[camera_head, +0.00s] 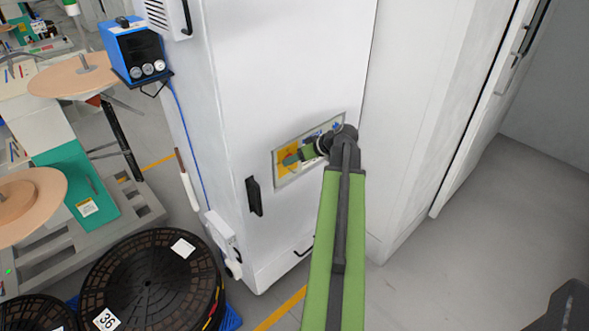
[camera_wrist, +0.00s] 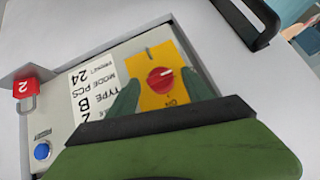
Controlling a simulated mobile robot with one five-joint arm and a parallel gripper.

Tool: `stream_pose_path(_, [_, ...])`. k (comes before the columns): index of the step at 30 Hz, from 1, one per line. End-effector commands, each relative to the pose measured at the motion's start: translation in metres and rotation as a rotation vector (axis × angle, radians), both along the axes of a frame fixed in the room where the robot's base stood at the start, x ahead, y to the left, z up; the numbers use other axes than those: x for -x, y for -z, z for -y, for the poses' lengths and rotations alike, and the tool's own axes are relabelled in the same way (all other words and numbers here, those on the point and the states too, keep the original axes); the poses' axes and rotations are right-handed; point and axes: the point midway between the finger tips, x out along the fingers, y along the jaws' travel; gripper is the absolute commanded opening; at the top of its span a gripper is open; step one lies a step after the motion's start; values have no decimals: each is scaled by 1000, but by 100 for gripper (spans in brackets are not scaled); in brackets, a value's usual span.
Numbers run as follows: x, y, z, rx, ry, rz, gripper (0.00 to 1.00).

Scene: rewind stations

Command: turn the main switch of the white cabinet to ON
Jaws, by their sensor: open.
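The white cabinet (camera_head: 285,75) stands in the middle of the head view, with a control panel (camera_head: 278,181) low on its front. In the wrist view the main switch, a red round knob (camera_wrist: 159,79), sits on a yellow plate (camera_wrist: 150,58). A light mark on the knob points right and slightly up in that picture; small, upside-down lettering that looks like ON is below it. My gripper (camera_wrist: 160,92) is open, its green fingers on either side of the knob with gaps showing. In the head view my gripper (camera_head: 298,155) is at the panel and mostly hides the knob.
A black door handle (camera_head: 254,196) is left of the panel. Black reels (camera_head: 150,285) stand at lower left. The floor at right (camera_head: 500,230) is clear.

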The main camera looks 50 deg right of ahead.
Motion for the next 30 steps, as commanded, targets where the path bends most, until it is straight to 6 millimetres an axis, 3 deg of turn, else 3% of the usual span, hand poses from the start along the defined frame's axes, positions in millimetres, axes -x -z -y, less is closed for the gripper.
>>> stream_pose_path(3, [-7, 9, 0, 0, 1, 0, 59])
stream_pose_path(12, [-9, 8, -1, -1, 2, 0, 59])
stream_pose_path(25, [-8, 8, -1, 0, 3, -1, 3])
stream_pose_path(30, [-8, 8, -1, -6, 2, 0, 0])
